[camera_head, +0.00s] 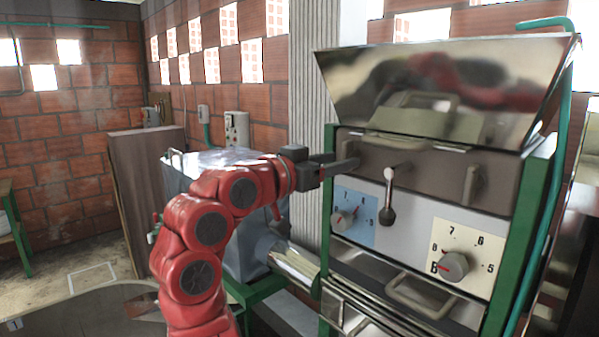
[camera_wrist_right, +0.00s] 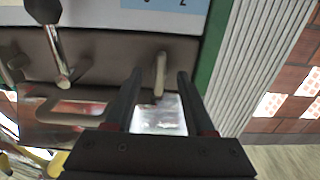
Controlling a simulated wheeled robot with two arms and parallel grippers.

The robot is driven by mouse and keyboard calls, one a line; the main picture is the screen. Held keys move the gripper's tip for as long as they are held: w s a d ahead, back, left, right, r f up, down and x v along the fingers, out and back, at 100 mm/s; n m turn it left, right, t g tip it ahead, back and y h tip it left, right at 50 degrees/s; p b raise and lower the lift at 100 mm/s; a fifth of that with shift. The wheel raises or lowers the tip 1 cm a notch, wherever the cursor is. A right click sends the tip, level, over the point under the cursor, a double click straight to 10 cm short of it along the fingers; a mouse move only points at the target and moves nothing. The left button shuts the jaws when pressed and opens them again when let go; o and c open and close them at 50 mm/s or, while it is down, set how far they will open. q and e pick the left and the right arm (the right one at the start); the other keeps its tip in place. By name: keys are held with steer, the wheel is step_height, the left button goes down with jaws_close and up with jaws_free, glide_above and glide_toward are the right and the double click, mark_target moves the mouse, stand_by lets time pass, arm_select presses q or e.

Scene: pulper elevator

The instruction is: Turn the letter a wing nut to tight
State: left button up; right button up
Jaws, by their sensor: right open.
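A grey, upright wing nut (camera_wrist_right: 160,72) sits on the brown-grey front panel of the steel machine. In the right wrist view it stands between the two dark fingertips of my right gripper (camera_wrist_right: 159,76), with a gap on each side. The gripper is open. In the head view my right gripper (camera_head: 338,170) reaches the left end of the same panel (camera_head: 415,165), and its fingers partly hide the wing nut there. A similar nut (camera_head: 472,186) is at the panel's right end. No letter shows on either nut. My left gripper is not in view.
A dark-knobbed lever (camera_head: 388,200) hangs from the panel's middle. Below are a blue dial (camera_head: 345,218) and a white dial (camera_head: 453,266). A steel hopper (camera_head: 440,90) tops the machine, and green posts (camera_head: 520,230) flank it. A steel box (camera_head: 215,165) stands behind my arm.

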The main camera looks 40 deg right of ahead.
steer(key=s+a+b, duration=0.1)
steer(key=a+b, duration=0.1)
steer(key=a, duration=1.4)
steer(key=shift+s+b, duration=0.2)
steer(key=shift+b, duration=0.1)
